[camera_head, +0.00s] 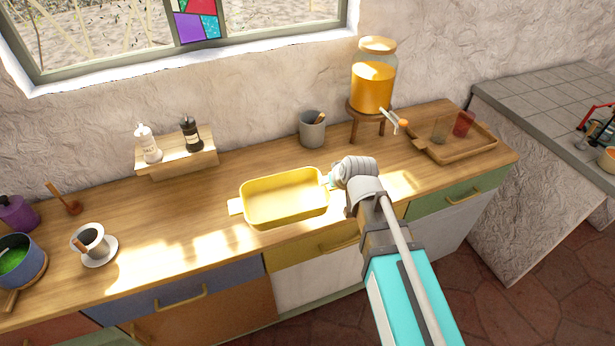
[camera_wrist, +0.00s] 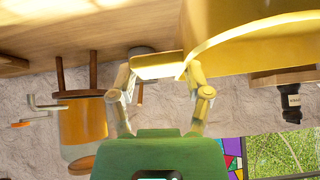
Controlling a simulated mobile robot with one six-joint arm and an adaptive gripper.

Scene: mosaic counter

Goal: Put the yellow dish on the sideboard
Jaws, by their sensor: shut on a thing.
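The yellow dish (camera_head: 285,197) is a rectangular baking dish with a tab handle at each end, and it looks empty and upright. It shows over the front middle of the wooden sideboard (camera_head: 190,215). My gripper (camera_head: 331,181) is at the dish's right end, shut on that handle. The wrist view is upside down; there the gripper's fingers (camera_wrist: 160,76) close around the handle, with the dish's yellow wall (camera_wrist: 255,40) to the upper right. I cannot tell whether the dish's base touches the sideboard top or hangs just above it.
Behind the dish are a small shelf (camera_head: 178,160) with two bottles, a grey cup (camera_head: 312,130) and a juice dispenser (camera_head: 372,85) on a stool. A tray (camera_head: 455,150) with glasses lies right. A white cup (camera_head: 92,242) and blue pot (camera_head: 20,262) stand left. Wood between is clear.

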